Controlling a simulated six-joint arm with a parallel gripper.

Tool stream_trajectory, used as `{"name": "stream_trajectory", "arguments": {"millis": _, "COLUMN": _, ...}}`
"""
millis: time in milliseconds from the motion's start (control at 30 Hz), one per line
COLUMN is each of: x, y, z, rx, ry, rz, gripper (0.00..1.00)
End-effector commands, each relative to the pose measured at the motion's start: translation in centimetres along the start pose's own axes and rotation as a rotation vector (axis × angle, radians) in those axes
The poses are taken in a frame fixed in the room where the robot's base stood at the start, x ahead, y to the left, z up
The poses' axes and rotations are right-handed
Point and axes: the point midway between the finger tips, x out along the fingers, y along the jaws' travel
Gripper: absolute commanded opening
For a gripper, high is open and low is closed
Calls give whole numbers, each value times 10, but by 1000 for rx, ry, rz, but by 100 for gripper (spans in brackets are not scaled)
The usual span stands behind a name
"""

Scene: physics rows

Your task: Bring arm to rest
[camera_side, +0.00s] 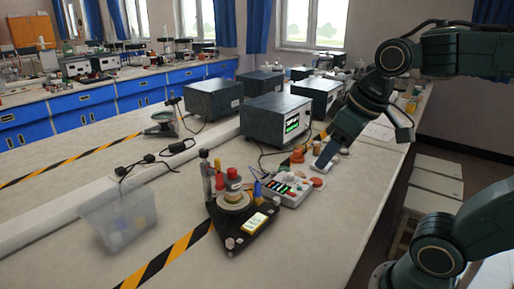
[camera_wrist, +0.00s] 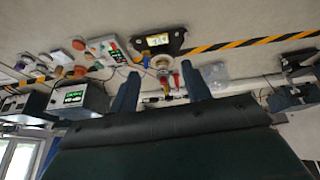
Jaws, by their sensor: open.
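My gripper (camera_side: 322,162) hangs at the end of my dark green arm, to the right of the middle in the side view, over the bench near a white control box. In the wrist view my gripper (camera_wrist: 161,82) shows two blue-grey fingers spread apart with nothing held between them. The side view is too small to show whether the tips touch anything.
A black triangular base (camera_side: 236,238) with a display and upright cylinders stands front centre. The white control box (camera_side: 286,188) with knobs is beside it. A clear bin (camera_side: 118,218) stands left. Dark instrument boxes (camera_side: 276,119) stand behind. Bare bench lies front right.

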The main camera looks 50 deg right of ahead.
Motion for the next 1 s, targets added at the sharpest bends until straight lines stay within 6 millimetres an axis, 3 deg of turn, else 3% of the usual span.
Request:
{"name": "stream_trajectory", "arguments": {"millis": 100, "x": -1, "y": -10, "z": 23, "rx": 12, "ry": 30, "rz": -13, "gripper": 48}}
{"name": "stream_trajectory", "arguments": {"millis": 300, "x": 1, "y": -17, "z": 45, "rx": 30, "ry": 59, "rz": -27, "gripper": 48}}
{"name": "stream_trajectory", "arguments": {"millis": 1000, "x": 2, "y": -19, "z": 51, "rx": 37, "ry": 65, "rz": -31, "gripper": 48}}
